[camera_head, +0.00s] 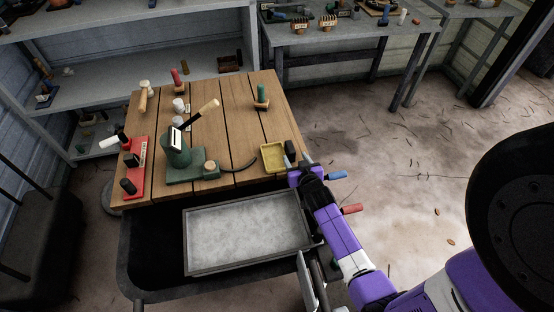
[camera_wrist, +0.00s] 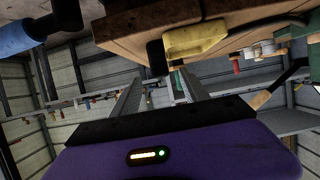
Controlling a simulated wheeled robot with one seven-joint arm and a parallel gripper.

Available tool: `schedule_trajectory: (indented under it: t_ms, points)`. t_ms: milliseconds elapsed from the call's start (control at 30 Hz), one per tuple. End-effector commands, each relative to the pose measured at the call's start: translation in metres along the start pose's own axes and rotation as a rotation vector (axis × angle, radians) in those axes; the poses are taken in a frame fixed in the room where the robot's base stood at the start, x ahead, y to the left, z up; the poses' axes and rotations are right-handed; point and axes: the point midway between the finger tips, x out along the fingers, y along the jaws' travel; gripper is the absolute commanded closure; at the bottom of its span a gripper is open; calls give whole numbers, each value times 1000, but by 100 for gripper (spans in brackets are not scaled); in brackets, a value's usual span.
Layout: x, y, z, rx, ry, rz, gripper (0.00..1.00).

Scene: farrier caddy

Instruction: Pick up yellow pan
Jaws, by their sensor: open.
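The yellow pan (camera_head: 273,158) is a small, shallow, squarish tray on the right edge of the wooden table top. In the wrist view, which looks upside down, the yellow pan (camera_wrist: 196,40) shows at the top, beyond and above my fingertips in the picture. My gripper (camera_head: 298,157) is just right of the pan at the table's edge. In the wrist view my gripper (camera_wrist: 157,80) has its two fingers spread with nothing between them. I cannot tell whether a finger touches the pan in the head view.
The wooden table top (camera_head: 220,115) holds a green stand (camera_head: 177,152) with a handled tool, a red rack (camera_head: 134,168) and several small handled tools. A grey tray (camera_head: 247,232) lies below its front edge. Blue (camera_head: 337,175) and red (camera_head: 352,209) handles stick out beside my arm. Shelves stand behind.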

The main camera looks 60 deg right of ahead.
Motion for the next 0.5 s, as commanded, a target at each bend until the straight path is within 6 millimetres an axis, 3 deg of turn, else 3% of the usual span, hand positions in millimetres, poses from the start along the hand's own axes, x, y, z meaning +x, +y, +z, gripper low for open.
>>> schedule_trajectory:
  t_ms: [500]
  points:
    - [53,0,-12,1,2,1,47]
